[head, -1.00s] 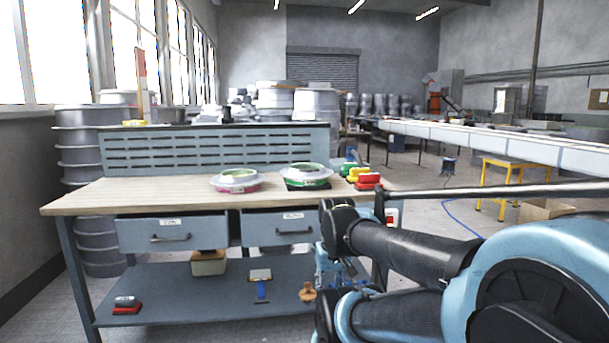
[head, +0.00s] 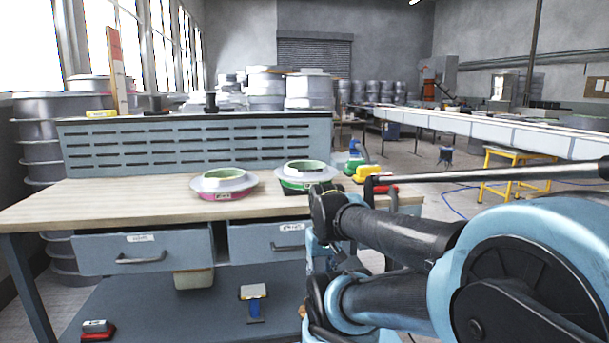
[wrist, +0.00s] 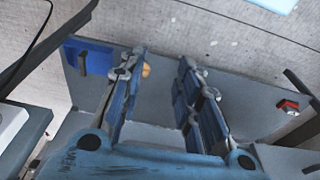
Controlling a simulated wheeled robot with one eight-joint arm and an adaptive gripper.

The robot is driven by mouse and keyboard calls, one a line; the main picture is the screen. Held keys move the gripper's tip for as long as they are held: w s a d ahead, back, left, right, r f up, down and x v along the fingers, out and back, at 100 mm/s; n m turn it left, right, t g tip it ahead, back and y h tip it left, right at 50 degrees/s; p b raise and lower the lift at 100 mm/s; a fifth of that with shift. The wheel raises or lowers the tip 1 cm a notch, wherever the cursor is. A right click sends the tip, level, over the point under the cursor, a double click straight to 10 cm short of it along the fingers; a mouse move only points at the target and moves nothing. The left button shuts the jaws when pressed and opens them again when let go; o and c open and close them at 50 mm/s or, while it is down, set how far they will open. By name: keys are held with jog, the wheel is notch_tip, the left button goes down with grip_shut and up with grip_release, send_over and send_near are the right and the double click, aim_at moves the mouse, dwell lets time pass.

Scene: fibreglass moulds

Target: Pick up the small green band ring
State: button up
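The ring with the green band (head: 296,185) sits on the right part of the wooden bench top, on a dark patch. Neither ring is in the wrist view.
The wooden bench (head: 130,204) has a slotted back panel (head: 200,148) and drawers below. Red, yellow and green objects (head: 368,173) stand right of the green-banded ring. A brush-like tool (head: 254,298) and a red-and-grey item (head: 97,329) lie on the lower shelf. A yellow stand (head: 512,172) is at right.

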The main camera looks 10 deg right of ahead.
jog(key=shift+r, duration=0.1)
jog(key=w+d+r+m, duration=0.1)
jog(key=w+r+m, duration=0.7)
jog(key=w+r, duration=1.2)
jog(key=w+d+r+m+t+y, duration=0.1)
jog(key=w+d+r+m, duration=0.3)
jog(key=w+r, duration=0.6)
jog(key=w+d+r+m+y, duration=0.1)
jog(key=w+d+r+m, duration=0.1)
jog(key=w+r+m, duration=0.75)
jog(key=n, duration=0.3)
send_over(304, 161)
jog(key=s, duration=0.1)
notch_tip(304, 161, down, 12)
jog(key=shift+s+d+x, duration=0.1)
jog(key=shift+d+x, duration=0.05)
jog(key=shift+x, duration=0.8)
jog(key=shift+s+d+x, duration=0.1)
jog(key=shift+d+x, duration=0.05)
jog(key=shift+x, duration=0.8)
jog(key=shift+s+d+x, duration=0.1)
jog(key=shift+d+x, duration=0.1)
jog(key=shift+x, duration=0.75)
jog(key=shift+f, duration=0.15)
